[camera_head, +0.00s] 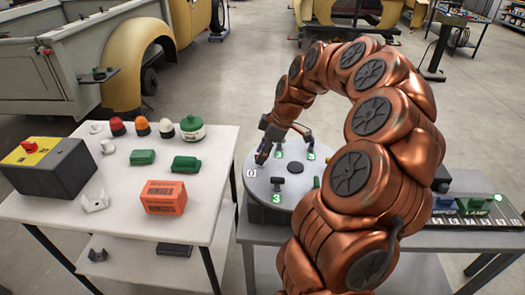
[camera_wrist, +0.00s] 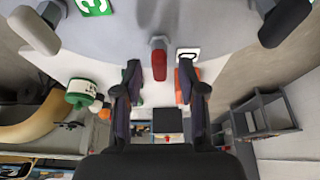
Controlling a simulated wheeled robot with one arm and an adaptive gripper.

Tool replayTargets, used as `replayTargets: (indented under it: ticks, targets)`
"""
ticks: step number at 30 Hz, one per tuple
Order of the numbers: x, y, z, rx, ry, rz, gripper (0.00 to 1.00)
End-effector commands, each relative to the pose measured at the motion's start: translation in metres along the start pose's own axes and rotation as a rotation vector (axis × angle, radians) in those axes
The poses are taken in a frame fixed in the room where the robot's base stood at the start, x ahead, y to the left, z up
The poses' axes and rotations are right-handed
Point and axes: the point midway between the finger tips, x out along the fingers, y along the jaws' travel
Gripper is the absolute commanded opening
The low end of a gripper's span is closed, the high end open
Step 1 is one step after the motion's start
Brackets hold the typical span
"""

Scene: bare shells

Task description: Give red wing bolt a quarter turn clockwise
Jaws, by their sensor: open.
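The red wing bolt (camera_wrist: 159,64) stands on the round grey plate (camera_wrist: 215,15) in the wrist view, beside a white tag marked 0 (camera_wrist: 188,53). Its wing is red and its stem is grey. My gripper (camera_wrist: 159,72) is open, with one dark finger to each side of the red wing in the picture. I see no finger touching it, and I cannot tell the depth between them. In the head view, my gripper (camera_head: 284,145) is over the far left part of the round plate (camera_head: 303,192), and the red bolt is hidden there.
Dark wing bolts, one (camera_head: 278,183) by a green 3 tag, stand on the plate. A white table (camera_head: 120,222) at left holds an orange box (camera_head: 164,197), green parts, coloured caps and a black-yellow box (camera_head: 48,166). A lever panel (camera_head: 475,210) is at right.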

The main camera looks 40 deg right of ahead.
Motion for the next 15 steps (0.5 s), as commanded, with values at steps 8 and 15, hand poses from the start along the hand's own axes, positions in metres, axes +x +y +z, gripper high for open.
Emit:
replayTargets:
  ticks: [8,15]
  targets:
    - [0.0006,0.0001,0.0000,0.000,0.000,0.001,0.39]
    - [0.0005,0.0002,-0.0001,0.000,0.000,0.001,0.14]
